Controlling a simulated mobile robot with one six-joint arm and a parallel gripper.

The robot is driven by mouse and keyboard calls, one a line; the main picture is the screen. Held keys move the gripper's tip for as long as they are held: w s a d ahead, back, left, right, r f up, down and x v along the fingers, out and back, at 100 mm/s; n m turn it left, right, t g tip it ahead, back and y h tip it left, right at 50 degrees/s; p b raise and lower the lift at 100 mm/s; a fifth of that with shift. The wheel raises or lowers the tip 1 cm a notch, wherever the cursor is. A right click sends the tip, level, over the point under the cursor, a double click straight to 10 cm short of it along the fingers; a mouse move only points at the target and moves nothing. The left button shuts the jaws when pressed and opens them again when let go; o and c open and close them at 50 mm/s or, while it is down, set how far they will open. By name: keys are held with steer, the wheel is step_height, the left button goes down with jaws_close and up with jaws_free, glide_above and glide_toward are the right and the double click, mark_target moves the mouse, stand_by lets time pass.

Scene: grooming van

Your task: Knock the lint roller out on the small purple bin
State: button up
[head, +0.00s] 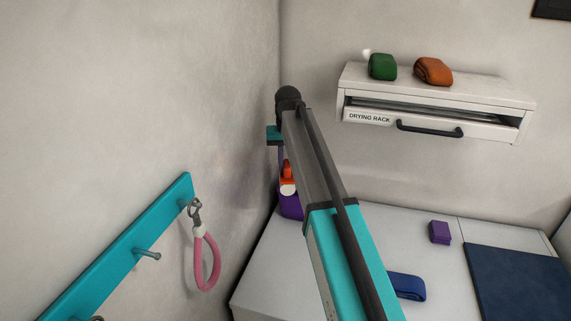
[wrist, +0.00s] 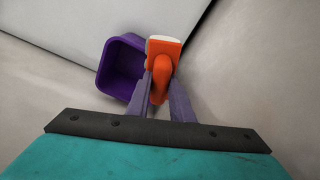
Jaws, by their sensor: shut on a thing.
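The lint roller has an orange handle and a pale roller end; it shows in the head view (head: 287,173) and in the wrist view (wrist: 164,52). My gripper (wrist: 160,86) is shut on its orange handle. In the head view my gripper (head: 283,158) is mostly hidden behind my arm. The small purple bin (wrist: 108,82) is open and empty inside as far as I see, just left of the roller in the wrist view. In the head view the bin (head: 291,208) shows below the roller, partly hidden by my arm. I cannot tell whether roller and bin touch.
A drying rack (head: 430,88) on the back wall carries a green roll (head: 382,67) and an orange roll (head: 433,71). A purple block (head: 439,232), a blue band (head: 408,286) and a dark mat (head: 515,285) lie on the table (head: 270,270). A teal hook rail (head: 120,255) holds a pink loop (head: 207,262).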

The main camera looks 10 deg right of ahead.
steer(key=shift+f+b, duration=0.9)
steer(key=shift+f, duration=0.9)
steer(key=shift+f, duration=0.65)
stand_by(1.3)
steer(key=shift+r+p, duration=0.45)
steer(key=shift+r, duration=0.35)
steer(key=shift+f+b, duration=0.3)
steer(key=shift+f, duration=0.4)
stand_by(1.2)
steer(key=shift+r, duration=0.15)
stand_by(0.6)
steer(key=shift+r+p, duration=1.7)
steer(key=shift+r, duration=1.15)
